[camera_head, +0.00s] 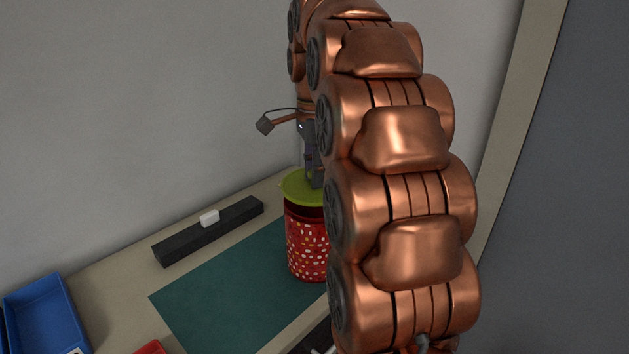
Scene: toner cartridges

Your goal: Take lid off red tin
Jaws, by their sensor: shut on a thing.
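A red tin (306,245) with pale and orange spots stands upright on a dark green mat (215,298). Its yellow-green lid (296,187) sits at the top of the tin and looks slightly tilted, with a dark red band below it. I cannot tell whether the lid is clear of the rim all round. My gripper (314,178) points down at the lid from above and is shut on it. My copper arm hides the right side of the tin and lid, and most of the fingers.
A black bar (209,234) with a small white block (209,218) on it lies along the wall behind the mat. A blue tray (47,318) stands at the front left, beside part of a red thing (151,347). The mat's left part is clear.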

